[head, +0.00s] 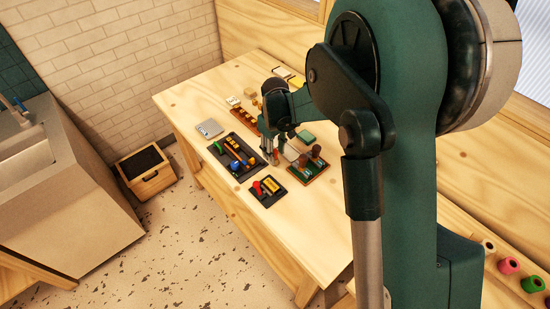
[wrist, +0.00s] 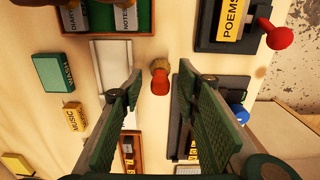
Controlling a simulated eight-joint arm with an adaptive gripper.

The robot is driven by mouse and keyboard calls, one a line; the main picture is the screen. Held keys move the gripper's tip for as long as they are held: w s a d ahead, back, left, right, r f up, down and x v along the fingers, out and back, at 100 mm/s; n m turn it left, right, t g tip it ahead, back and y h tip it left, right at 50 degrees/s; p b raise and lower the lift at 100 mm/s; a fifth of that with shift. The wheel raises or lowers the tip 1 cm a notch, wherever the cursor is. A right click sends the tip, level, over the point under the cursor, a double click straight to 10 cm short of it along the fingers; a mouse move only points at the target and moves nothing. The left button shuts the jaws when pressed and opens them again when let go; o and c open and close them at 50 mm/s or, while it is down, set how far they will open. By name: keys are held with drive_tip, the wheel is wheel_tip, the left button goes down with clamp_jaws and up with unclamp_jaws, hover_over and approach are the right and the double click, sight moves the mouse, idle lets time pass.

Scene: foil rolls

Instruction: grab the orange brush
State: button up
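The orange brush (wrist: 159,84) has a short orange body and brown bristles. In the wrist view it is on the pale tabletop, beyond and between my fingertips. I cannot tell if it stands or lies. My gripper (wrist: 160,74) is open, with a green ribbed pad on each side and a visible gap to the brush on both sides. In the head view my gripper (head: 268,152) is low over the table, among the trays. A small orange-brown spot beside the fingers there seems to be the brush (head: 276,157).
In the wrist view, a black tray (wrist: 207,42) with a POEMS block and red-knobbed tool is upper right. A green-lined wooden tray (wrist: 139,56) is upper left. A pale channel piece (wrist: 104,62), green WASH block (wrist: 54,72) and MUSIC block (wrist: 74,117) are left.

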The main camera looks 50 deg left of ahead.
drive_tip(key=shift+c, duration=0.3)
drive_tip(key=c, duration=0.9)
drive_tip(key=shift+r, duration=5)
